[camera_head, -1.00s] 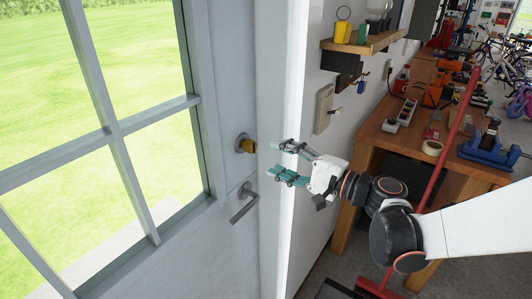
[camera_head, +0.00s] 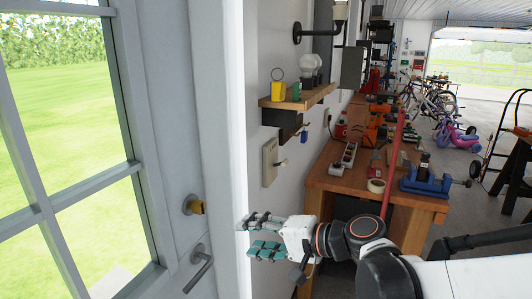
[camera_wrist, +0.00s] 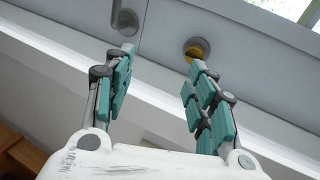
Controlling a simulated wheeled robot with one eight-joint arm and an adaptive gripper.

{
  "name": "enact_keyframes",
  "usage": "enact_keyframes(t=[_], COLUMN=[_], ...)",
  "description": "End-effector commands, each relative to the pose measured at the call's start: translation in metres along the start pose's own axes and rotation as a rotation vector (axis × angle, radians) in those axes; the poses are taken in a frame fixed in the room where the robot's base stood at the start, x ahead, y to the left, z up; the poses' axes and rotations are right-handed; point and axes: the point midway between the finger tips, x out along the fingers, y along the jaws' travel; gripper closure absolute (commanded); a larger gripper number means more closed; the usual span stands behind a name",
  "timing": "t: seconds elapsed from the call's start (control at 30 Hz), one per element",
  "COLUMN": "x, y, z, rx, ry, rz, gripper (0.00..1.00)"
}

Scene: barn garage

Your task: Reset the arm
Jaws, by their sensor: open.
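My gripper (camera_head: 258,235) is open and empty, with teal finger pads, in front of the white door frame in the head view. In the wrist view my gripper (camera_wrist: 158,85) shows two spread fingers with nothing between them. The grey door has a yellow-knobbed deadbolt (camera_head: 195,206) and a lever handle (camera_head: 199,267) below it, both left of my gripper. The wrist view also shows the deadbolt (camera_wrist: 196,50) beyond the right fingertip and the handle (camera_wrist: 124,20) beyond the left one. My fingers appear apart from both.
A small wall shelf (camera_head: 310,97) and a light switch (camera_head: 270,163) are above my gripper.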

Motion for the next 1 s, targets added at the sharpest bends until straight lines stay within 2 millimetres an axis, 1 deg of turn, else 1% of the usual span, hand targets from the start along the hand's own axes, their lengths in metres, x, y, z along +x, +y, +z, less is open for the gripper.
enact_keyframes(t=[0.03,0.17,0.37,0.6,0.7,0.83,0.9,1.0], x=[-0.011,-0.04,-0.093,-0.168,-0.197,-0.227,-0.237,-0.245], y=[0.006,0.026,0.059,0.097,0.11,0.121,0.125,0.127], z=[0.004,0.011,0.021,0.031,0.034,0.037,0.038,0.038], rx=[-0.037,-0.145,-0.311,-0.51,-0.586,-0.659,-0.684,-0.705], ry=[0.017,0.062,0.119,0.172,0.187,0.198,0.201,0.203], rz=[0.054,0.209,0.448,0.735,0.844,0.952,0.989,1.019], gripper=[0.49,0.49,0.49,0.49,0.49,0.49,0.49,0.49])
